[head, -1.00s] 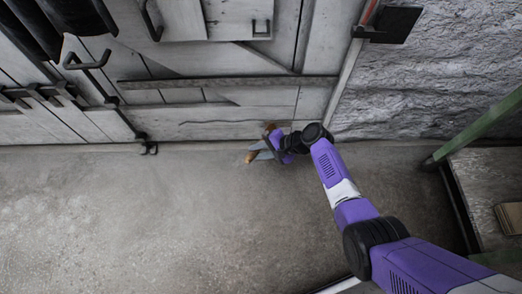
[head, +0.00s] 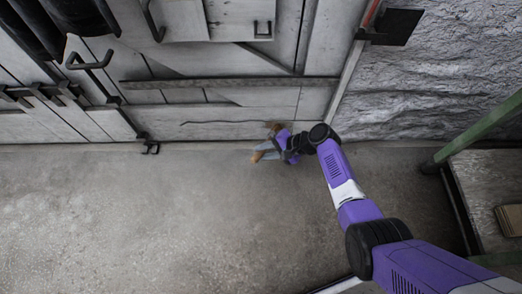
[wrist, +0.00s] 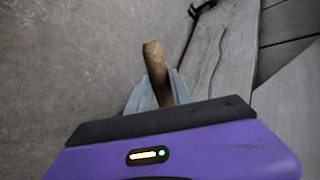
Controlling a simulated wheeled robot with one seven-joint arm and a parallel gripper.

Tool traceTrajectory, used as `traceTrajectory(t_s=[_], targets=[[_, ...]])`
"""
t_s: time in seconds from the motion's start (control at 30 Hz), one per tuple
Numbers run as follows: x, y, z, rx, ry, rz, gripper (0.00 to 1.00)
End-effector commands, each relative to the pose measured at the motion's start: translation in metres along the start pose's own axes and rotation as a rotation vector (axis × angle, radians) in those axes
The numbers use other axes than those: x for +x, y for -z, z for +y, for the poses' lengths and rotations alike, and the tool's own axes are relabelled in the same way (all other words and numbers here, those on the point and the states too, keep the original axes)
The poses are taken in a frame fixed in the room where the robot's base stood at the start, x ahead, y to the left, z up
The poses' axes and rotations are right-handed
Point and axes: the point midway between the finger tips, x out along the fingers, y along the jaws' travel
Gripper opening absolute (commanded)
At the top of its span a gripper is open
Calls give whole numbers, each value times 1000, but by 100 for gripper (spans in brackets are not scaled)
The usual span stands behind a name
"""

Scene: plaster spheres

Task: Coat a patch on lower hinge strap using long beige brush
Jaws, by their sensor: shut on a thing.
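My gripper (head: 269,148) is low in front of the door's bottom edge in the head view. In the wrist view its two grey fingers (wrist: 158,86) are closed on the brown wooden handle of the long beige brush (wrist: 154,60). The brush also shows in the head view (head: 258,156), with one end towards the floor and the other near the door; its bristles are not clear in either view. A long dark strap (head: 230,83), which looks like the lower hinge strap, runs across the door above my gripper, apart from the brush.
The grey plank door (head: 225,130) stands along the back, with dark handles and latches at left. A rough stone wall (head: 420,80) is on the right. A bench with a green rail (head: 485,128) stands at far right. The concrete floor (head: 130,220) is clear.

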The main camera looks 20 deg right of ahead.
Motion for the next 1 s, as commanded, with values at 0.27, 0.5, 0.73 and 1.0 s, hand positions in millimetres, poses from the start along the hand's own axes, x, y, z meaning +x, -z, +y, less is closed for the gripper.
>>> traceTrajectory(t_s=[0.27, 0.5, 0.73, 1.0], targets=[[8, -6, -6, -2, 0, -2, 0], [14, -10, -9, -2, 0, -2, 0], [21, -14, -16, -1, 0, -1, 0], [21, -14, -16, -1, 1, 0, 0]])
